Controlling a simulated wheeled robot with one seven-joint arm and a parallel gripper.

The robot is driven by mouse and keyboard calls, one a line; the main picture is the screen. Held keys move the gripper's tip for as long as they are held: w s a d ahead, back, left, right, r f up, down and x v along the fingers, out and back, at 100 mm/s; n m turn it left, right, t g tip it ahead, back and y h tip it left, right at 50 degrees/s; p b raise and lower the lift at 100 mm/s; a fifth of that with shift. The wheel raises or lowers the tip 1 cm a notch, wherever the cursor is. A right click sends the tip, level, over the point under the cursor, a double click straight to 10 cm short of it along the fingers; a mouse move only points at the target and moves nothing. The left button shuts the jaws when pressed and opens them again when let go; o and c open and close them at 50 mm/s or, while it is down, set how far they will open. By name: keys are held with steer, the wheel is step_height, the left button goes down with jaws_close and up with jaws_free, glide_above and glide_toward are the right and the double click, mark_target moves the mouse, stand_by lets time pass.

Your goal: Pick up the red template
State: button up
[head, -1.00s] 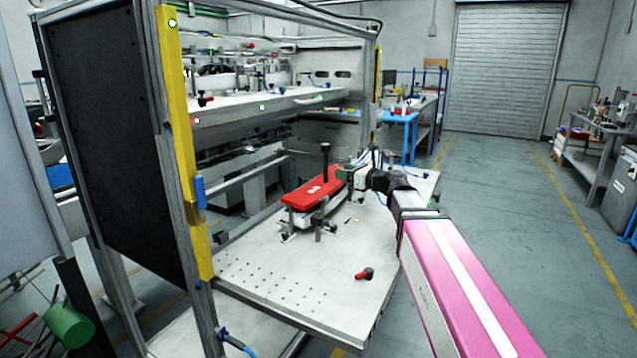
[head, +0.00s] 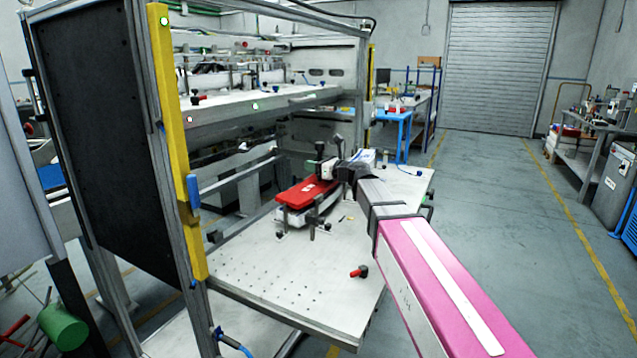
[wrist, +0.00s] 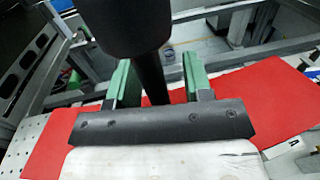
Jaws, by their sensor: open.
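The red template (head: 300,194) is a flat red plate lying on a pale support on the worktable. In the wrist view its red surface (wrist: 245,98) spreads out on both sides below my gripper. A black upright post with a wide knob (wrist: 122,22) stands over the red plate. My gripper (wrist: 156,72) has its two green fingers apart, one on each side of the post as seen in the wrist view. I cannot tell whether they touch it. In the head view my gripper (head: 316,167) is just above the plate's far end, partly hiding it.
The white worktable (head: 265,285) has a perforated area at the front left. A red-and-black clamp handle (head: 359,272) sits near its right edge. A yellow-edged frame post (head: 191,230) stands on the left.

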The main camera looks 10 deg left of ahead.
jaws_close()
steer(key=shift+r, duration=0.15)
